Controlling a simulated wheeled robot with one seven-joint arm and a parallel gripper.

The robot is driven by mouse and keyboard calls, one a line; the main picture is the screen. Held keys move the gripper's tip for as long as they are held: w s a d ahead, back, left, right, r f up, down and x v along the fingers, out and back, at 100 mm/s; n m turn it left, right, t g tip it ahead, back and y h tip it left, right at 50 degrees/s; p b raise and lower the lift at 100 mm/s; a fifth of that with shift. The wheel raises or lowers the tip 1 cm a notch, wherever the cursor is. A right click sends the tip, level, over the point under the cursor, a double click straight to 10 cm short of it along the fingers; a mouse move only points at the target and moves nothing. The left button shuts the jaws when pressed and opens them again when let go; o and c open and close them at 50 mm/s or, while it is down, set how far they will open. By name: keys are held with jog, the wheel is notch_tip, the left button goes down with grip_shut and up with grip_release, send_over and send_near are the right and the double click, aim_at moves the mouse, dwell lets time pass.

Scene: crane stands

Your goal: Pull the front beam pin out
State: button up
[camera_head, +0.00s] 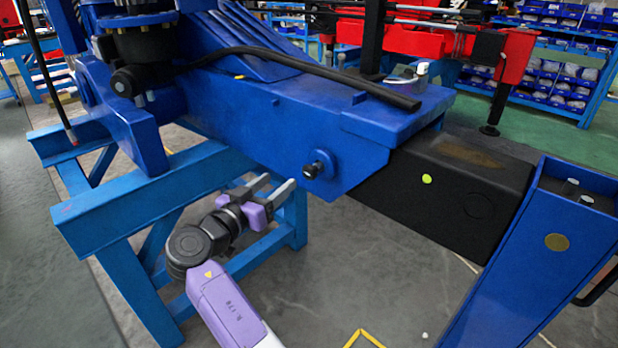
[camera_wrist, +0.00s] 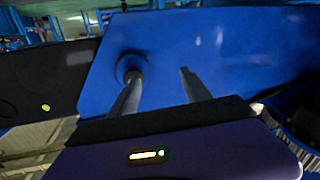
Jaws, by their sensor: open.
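The front beam pin (camera_head: 312,170) is a small black knob on a short stem. It sticks out of the side face of the blue beam (camera_head: 290,125). My gripper (camera_head: 280,181) is open, its two grey fingers pointing up toward the beam, just left of and slightly below the pin. In the wrist view my gripper (camera_wrist: 160,72) faces the blue beam with nothing between the fingers. The pin (camera_wrist: 129,64) shows there at the left fingertip, partly covered by it. I cannot tell whether that finger touches the pin.
A black inner beam (camera_head: 450,185) extends from the blue beam toward a blue upright (camera_head: 530,260) at the right. A blue support stand (camera_head: 150,190) is close to the left of my arm. A black hose (camera_head: 320,70) lies on the beam. Grey floor below is open.

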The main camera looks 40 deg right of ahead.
aim_at(307, 172)
jog(key=shift+s+d+r+m+g+h+p, duration=0.25)
jog(key=shift+s+d+m+g, duration=0.35)
jog(key=shift+d, duration=0.75)
jog(key=shift+s+d+r+m+g+h+p, duration=0.25)
jog(key=shift+s+d+m+g, duration=0.4)
jog(key=shift+d, duration=0.65)
jog(key=shift+s+d+r+m+g+h+p, duration=0.1)
jog(key=shift+s+d+r+m+g+p, duration=0.4)
jog(key=shift+d, duration=0.85)
jog(key=shift+w+f+m, duration=0.1)
jog(key=shift+f+m, duration=0.15)
grip_shut()
